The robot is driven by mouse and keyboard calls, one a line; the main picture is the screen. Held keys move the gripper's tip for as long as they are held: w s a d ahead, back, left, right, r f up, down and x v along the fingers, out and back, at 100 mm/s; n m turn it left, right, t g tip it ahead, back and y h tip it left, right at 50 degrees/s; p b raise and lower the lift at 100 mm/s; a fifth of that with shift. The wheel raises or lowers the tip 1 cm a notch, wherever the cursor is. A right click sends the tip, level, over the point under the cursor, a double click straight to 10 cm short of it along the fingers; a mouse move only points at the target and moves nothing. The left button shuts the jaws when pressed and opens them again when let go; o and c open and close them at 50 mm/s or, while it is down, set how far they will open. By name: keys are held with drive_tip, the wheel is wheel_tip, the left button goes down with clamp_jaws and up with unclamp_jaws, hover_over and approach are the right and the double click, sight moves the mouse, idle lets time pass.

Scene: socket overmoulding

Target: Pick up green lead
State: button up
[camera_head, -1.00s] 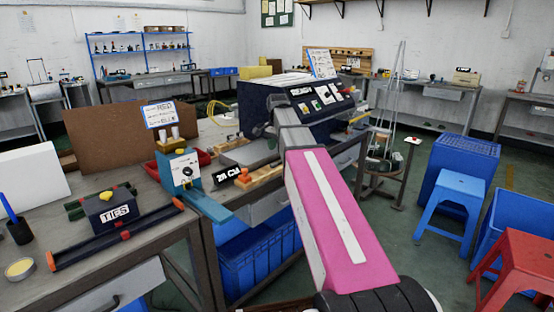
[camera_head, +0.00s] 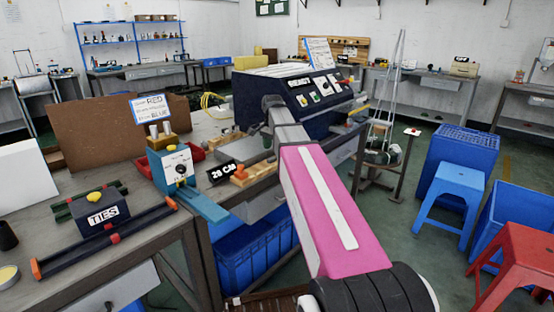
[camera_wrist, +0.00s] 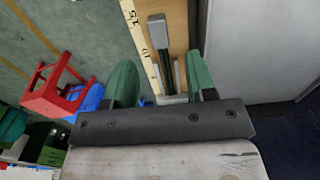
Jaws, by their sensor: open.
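In the wrist view a lead (camera_wrist: 165,60) with dark green strands and a grey block-like end lies on a wooden board (camera_wrist: 178,22), beside a pale ruler strip (camera_wrist: 141,45). My gripper (camera_wrist: 161,60) is open, its two green fingers on either side of the lead's lower part in the picture. Nothing is visibly gripped, and how far the fingers are above the board is hard to judge. In the head view my pink arm reaches toward the bench by the dark console; the lead cannot be made out there.
A dark blue console (camera_head: 300,95) with buttons stands on the bench. Red (camera_head: 515,262) and blue (camera_head: 447,203) stools stand at right.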

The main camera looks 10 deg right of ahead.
drive_tip(key=shift+w+d+f, duration=0.1)
drive_tip(key=shift+d+f, duration=0.05)
drive_tip(key=shift+f, duration=2.2)
clamp_jaws()
drive_tip(key=shift+r, duration=0.1)
